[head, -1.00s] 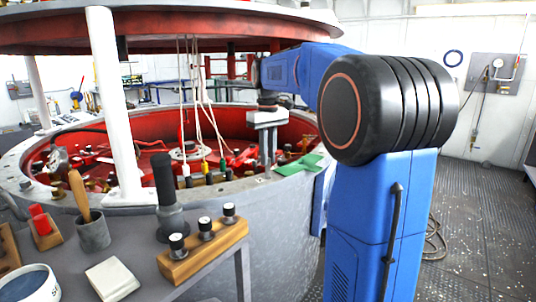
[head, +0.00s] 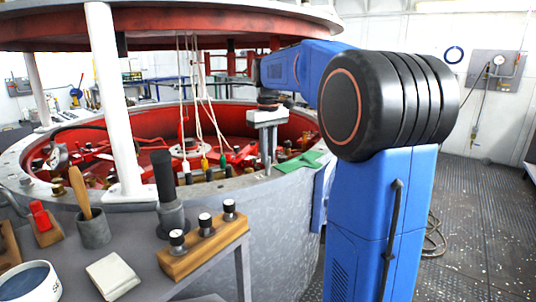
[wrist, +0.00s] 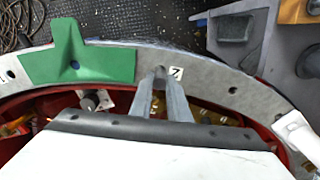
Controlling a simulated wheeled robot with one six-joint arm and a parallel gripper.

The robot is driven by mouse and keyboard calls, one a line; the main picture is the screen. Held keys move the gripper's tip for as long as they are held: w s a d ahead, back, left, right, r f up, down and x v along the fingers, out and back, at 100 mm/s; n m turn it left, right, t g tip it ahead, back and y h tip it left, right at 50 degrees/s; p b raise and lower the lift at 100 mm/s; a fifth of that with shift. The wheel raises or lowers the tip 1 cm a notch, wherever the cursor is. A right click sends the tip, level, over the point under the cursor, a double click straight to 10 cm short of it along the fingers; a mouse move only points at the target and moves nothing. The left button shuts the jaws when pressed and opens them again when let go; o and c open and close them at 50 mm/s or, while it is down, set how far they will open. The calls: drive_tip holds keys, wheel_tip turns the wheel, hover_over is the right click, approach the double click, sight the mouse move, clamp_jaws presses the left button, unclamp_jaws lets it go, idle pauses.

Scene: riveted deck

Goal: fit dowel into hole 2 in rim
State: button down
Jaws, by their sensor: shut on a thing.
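My gripper (head: 267,152) reaches down over the near rim (head: 232,186) of the round grey tub. In the wrist view its two fingers (wrist: 160,80) close together beside a small white number label (wrist: 176,72) on the rim (wrist: 205,78). They are shut on the dowel (wrist: 160,71), of which only a small grey end shows between the tips. The hole by the label is hidden by the fingertips and dowel, so I cannot tell whether the dowel is in it. Another dark hole (wrist: 232,90) is open in the rim to the right.
A green piece (wrist: 80,58) lies on the rim left of my fingers. A white post (head: 118,110) stands on the rim. A grey bench (head: 140,235) at the front holds a wooden block (head: 205,246) with black-and-white knobs and a mug (head: 94,229). Cords hang over the red interior.

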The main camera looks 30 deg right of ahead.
drive_tip(key=shift+f, duration=0.65)
drive_tip(key=c, duration=1.6)
unclamp_jaws()
wheel_tip(320, 180, up, 12)
